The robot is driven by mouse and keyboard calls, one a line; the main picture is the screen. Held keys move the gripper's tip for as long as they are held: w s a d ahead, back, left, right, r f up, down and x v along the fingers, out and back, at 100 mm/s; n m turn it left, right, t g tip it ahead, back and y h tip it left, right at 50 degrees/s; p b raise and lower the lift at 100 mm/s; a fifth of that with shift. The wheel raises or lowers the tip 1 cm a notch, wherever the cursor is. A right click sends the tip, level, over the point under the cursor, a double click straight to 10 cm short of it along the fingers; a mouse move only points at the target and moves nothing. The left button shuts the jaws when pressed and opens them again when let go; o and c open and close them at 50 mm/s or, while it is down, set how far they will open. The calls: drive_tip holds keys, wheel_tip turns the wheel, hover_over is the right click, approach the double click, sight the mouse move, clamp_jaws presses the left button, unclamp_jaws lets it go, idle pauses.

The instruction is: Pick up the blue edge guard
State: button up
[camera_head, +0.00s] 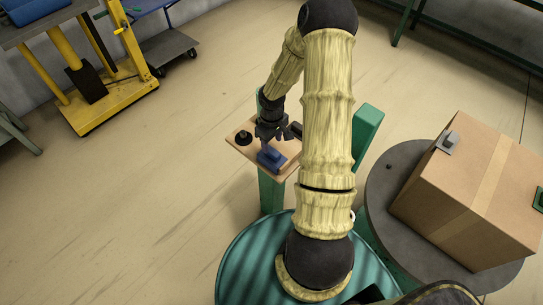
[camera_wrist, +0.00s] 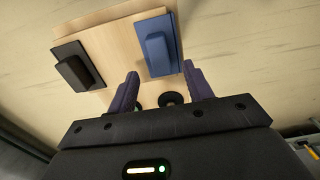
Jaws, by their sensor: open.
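The blue edge guard (camera_head: 270,157) lies on a small wooden board (camera_head: 249,151) on top of a green post. In the wrist view the blue edge guard (camera_wrist: 158,46) is a flat plate with a raised block, ahead of the fingertips. My gripper (camera_head: 271,137) hangs over the board beside the guard. In the wrist view my gripper (camera_wrist: 161,80) is open, with two dark purple fingers and nothing held between them. The guard lies just beyond the gap between the fingertips.
A black blocky piece (camera_wrist: 78,67) and a round black knob (camera_wrist: 171,98) share the board. A teal drum top (camera_head: 245,265) is in front. A cardboard box (camera_head: 480,185) stands on a grey round top at right. A yellow lift stands far left.

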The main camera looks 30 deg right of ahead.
sight(273, 151)
wheel_tip(273, 151, down, 5)
drive_tip(key=shift+s+f, duration=0.1)
drive_tip(key=shift+s, duration=0.05)
drive_tip(key=shift+d, duration=0.1)
idle(0.4)
drive_tip(key=c, duration=1.1)
drive_tip(key=shift+r, duration=0.2)
wheel_tip(273, 151, up, 10)
drive_tip(key=shift+f, duration=0.1)
